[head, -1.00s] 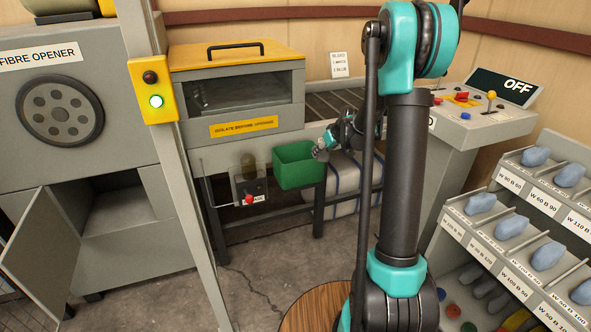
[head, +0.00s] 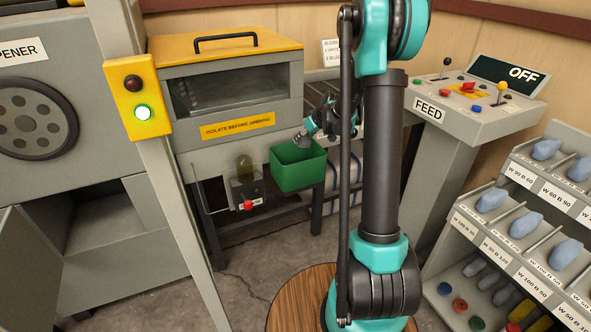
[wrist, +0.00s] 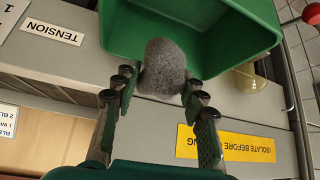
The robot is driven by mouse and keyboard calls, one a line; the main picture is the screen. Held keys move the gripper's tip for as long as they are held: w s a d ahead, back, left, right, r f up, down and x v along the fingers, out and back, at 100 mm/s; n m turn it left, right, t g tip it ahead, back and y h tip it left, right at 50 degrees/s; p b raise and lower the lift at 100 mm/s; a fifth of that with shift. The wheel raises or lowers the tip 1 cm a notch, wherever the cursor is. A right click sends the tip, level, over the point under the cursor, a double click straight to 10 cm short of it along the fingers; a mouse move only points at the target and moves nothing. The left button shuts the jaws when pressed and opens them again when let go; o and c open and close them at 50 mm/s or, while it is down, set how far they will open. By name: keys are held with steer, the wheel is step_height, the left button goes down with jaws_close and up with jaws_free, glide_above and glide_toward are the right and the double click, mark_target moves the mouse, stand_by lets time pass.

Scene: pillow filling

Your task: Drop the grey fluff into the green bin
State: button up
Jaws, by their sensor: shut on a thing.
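The grey fluff (wrist: 162,68) is a rounded fuzzy clump held between the two fingers of my gripper (wrist: 160,82) in the wrist view. The green bin (head: 298,170) hangs at the front of the machine in the head view. Its wall also shows in the wrist view (wrist: 215,42). My gripper (head: 304,138) is at the bin's upper rim in the head view, with the fluff at its tip. In the wrist view the fluff overlaps the bin's open side. I cannot tell how far inside the bin it is.
The yellow-topped machine (head: 222,85) stands behind the bin, with a red-knobbed box (head: 247,190) left of it. The FEED console (head: 470,110) and a sample rack (head: 530,220) stand at right.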

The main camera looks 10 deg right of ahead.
mark_target(304, 145)
steer(key=shift+f, duration=2.05)
steer(key=o, duration=1.1)
steer(key=v, duration=1.2)
steer(key=shift+s, duration=0.1)
steer(key=s+f+m+h, duration=0.1)
steer(key=s+f+m, duration=0.1)
steer(key=s, duration=0.9)
steer(key=s+f+m+g+h, duration=0.1)
steer(key=s+f+m, duration=0.1)
steer(key=s, duration=0.9)
steer(key=s+f+m+g+h, duration=0.1)
steer(key=s+f, duration=0.2)
steer(key=s, duration=0.9)
steer(key=shift+s+f+m+h, duration=0.1)
steer(key=shift+f+m+h, duration=0.1)
steer(key=shift+m+h, duration=0.15)
